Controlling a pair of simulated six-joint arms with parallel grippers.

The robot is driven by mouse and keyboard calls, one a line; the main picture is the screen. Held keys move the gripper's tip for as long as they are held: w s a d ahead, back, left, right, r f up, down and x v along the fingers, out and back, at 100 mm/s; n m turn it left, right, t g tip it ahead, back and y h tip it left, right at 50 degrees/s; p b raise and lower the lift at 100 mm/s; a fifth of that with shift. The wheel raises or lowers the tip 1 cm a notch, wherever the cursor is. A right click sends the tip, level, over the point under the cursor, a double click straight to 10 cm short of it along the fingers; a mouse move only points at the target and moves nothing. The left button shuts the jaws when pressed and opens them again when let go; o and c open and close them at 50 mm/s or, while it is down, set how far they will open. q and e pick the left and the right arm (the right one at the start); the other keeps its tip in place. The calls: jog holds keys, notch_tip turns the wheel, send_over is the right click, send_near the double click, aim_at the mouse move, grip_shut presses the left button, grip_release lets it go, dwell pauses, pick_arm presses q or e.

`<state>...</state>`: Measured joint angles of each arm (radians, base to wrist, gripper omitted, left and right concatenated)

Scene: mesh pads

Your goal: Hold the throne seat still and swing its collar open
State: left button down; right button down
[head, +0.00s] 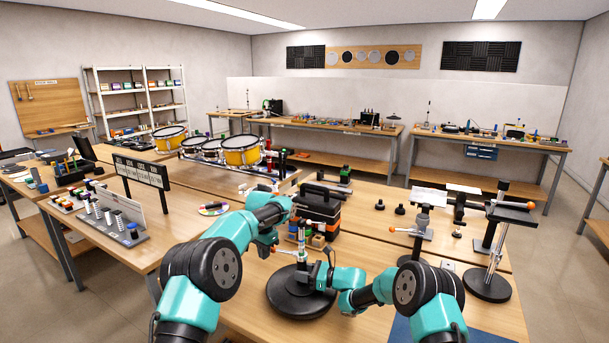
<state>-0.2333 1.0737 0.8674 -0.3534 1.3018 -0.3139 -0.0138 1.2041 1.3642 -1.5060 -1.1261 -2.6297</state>
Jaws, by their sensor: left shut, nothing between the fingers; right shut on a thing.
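The throne seat (287,299) is a black round disc lying on the front table, with a short metal post standing up from its middle. The collar (302,256) sits around this post, and a small orange-tipped lever (284,250) sticks out to its left. My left gripper (275,248) is shut and empty, close to the lever's tip; whether it touches cannot be told. My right gripper (318,274) is shut on the throne seat at the right of the post, its fingers partly hidden by its own body.
A black and orange case (318,208) stands close behind the seat. Metal stands, one with a round black base (487,285), stand on the right. A slotted rack (122,238) and drums (241,151) are on the left. A blue mat (400,331) lies at the front right.

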pick_arm(q)
jog(key=c, duration=1.4)
grip_release()
jog(key=shift+o, duration=0.2)
notch_tip(320, 180, up, 12)
